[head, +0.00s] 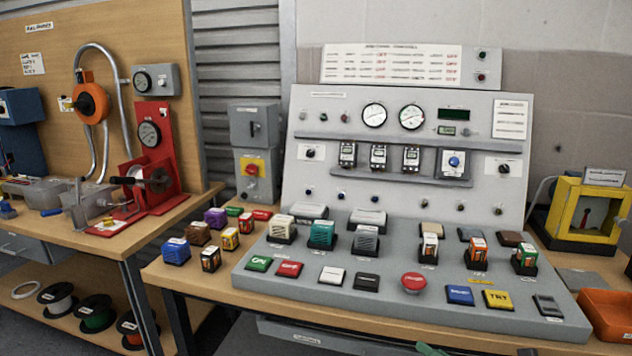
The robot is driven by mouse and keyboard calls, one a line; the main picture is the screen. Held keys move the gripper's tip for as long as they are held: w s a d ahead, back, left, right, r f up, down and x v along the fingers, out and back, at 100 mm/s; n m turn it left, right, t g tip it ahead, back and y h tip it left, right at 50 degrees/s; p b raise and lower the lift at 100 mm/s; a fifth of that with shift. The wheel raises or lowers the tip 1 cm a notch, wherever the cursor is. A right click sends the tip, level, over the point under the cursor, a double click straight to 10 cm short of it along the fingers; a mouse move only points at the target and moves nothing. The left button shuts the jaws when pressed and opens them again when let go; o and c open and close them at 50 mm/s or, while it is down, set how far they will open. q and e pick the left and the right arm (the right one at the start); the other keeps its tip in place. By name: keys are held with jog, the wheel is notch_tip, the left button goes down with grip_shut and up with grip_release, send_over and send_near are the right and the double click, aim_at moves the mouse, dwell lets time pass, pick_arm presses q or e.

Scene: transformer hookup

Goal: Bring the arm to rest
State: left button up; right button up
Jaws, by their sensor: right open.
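A small part of my right gripper (430,349) shows at the bottom edge, in front of the bench's front edge. It is open, and I see nothing held in it; most of it is cut off by the frame. It is below and apart from the grey control console (400,305). My left gripper is not in view. The console carries a red mushroom button (413,282), a blue block (460,295), a yellow block (497,299) and several plug-in blocks in its sockets.
Loose coloured blocks, such as a blue one (176,251), stand left of the console. An orange bin (607,316) and a yellow-framed box (590,215) stand at the right. A side bench at the left holds a red winding stand (150,150). Cable spools (95,315) sit below it.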

jog(key=s+a+f+m+g+h, duration=0.25)
jog(key=s+a+f+m, duration=0.35)
jog(key=s+f+m, duration=0.7)
jog(key=s+a+f+m+g+h, duration=0.1)
jog(key=s+a+f+m+g, duration=0.3)
jog(key=s+f+m, duration=0.95)
pick_arm(q)
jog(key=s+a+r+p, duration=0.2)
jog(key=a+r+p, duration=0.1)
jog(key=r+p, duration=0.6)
jog(key=p, duration=0.3)
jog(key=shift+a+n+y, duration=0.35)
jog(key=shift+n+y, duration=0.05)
pick_arm(e)
jog(key=w+d+r+m+t, duration=0.1)
jog(key=r+m, duration=0.1)
jog(key=r, duration=0.5)
jog(key=w+d+r+m+h, duration=0.1)
jog(key=w+r+m, duration=0.1)
jog(key=r, duration=0.5)
jog(key=shift+w+d+r+t, duration=0.15)
jog(key=shift+w+r+t, duration=0.15)
jog(key=shift+t, duration=0.05)
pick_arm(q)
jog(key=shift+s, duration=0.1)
pick_arm(e)
jog(key=shift+m, duration=0.25)
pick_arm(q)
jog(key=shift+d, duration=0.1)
